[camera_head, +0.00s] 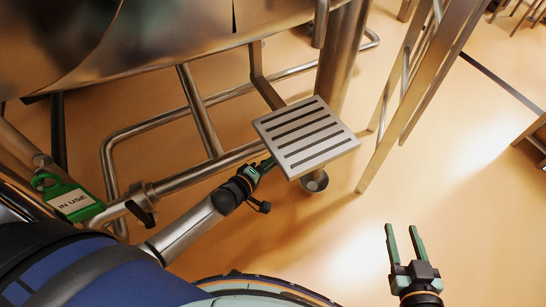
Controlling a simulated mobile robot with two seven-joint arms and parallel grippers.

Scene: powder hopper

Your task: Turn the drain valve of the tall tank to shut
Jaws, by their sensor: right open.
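A large metal vessel (150,35) fills the upper left; I cannot tell if it is the tall tank. A dark lever (143,213) sits at a pipe fitting below it, beside a green tag (72,202) reading "IN USE". I cannot tell whether this is the drain valve or how it is set. My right gripper (405,243) is open and empty over the floor at the lower right, well apart from the lever. My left gripper (266,165) reaches up to the edge of a slotted plate; its fingertips are partly hidden, so its opening is unclear.
The slotted metal plate (305,138) is at the middle, close to my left gripper. Metal pipes (135,128) and a thick post (341,55) stand behind. A metal frame (412,90) rises at the right. The floor (475,215) around my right gripper is clear.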

